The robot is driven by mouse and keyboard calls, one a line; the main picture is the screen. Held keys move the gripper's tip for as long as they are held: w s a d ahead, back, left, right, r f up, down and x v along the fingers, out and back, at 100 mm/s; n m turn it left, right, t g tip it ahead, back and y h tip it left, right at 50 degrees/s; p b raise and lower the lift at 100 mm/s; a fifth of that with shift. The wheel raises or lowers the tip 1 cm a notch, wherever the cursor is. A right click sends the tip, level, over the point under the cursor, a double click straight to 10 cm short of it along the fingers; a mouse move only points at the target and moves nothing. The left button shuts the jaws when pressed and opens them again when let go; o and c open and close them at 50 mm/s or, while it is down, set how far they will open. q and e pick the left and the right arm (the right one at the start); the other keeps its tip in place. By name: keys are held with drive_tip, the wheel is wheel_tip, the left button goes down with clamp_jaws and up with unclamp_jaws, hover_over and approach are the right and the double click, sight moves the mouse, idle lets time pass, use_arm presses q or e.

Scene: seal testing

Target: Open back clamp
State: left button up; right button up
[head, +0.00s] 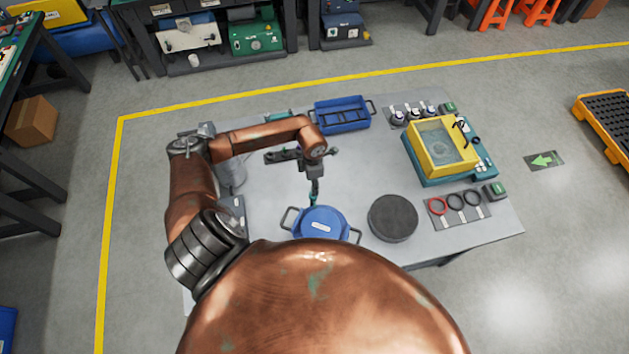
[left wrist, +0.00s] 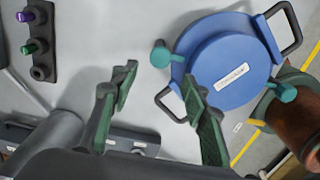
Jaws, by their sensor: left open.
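The round blue lidded vessel (head: 320,222) sits near the table's front edge; its blue lid (left wrist: 222,60) fills the upper right of the left wrist view. Two teal clamps show at its rim: the back one (left wrist: 160,54), away from my body, and one on the opposite side (left wrist: 285,92). My left gripper (head: 314,200) points down at the vessel's back side. In the left wrist view its green fingers (left wrist: 162,102) are apart with nothing between them; one finger overlaps the lid's edge in the picture. Contact cannot be told. My right gripper is out of view.
A dark round disc (head: 393,218) lies right of the vessel, beside a mat with rings (head: 458,207). A yellow and teal machine (head: 447,150) stands at the back right. A blue tray (head: 341,115) and a dark rack (left wrist: 40,45) are behind. The table's middle is clear.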

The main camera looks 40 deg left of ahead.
sight(314, 200)
use_arm(q)
wheel_tip(314, 200, down, 7)
drive_tip(key=b, duration=0.5)
drive_tip(key=shift+f, duration=0.2)
drive_tip(key=shift+f+b, duration=0.55)
drive_tip(key=shift+f, duration=0.05)
drive_tip(key=n+p, duration=0.1)
drive_tip(key=n, duration=0.2)
drive_tip(key=shift+r+n, duration=0.15)
drive_tip(key=shift+n, duration=0.15)
drive_tip(key=n+p, duration=0.1)
drive_tip(key=n, duration=0.1)
drive_tip(key=shift+n, duration=0.4)
drive_tip(key=shift+n+p, duration=0.3)
drive_tip(key=shift+n, duration=0.6)
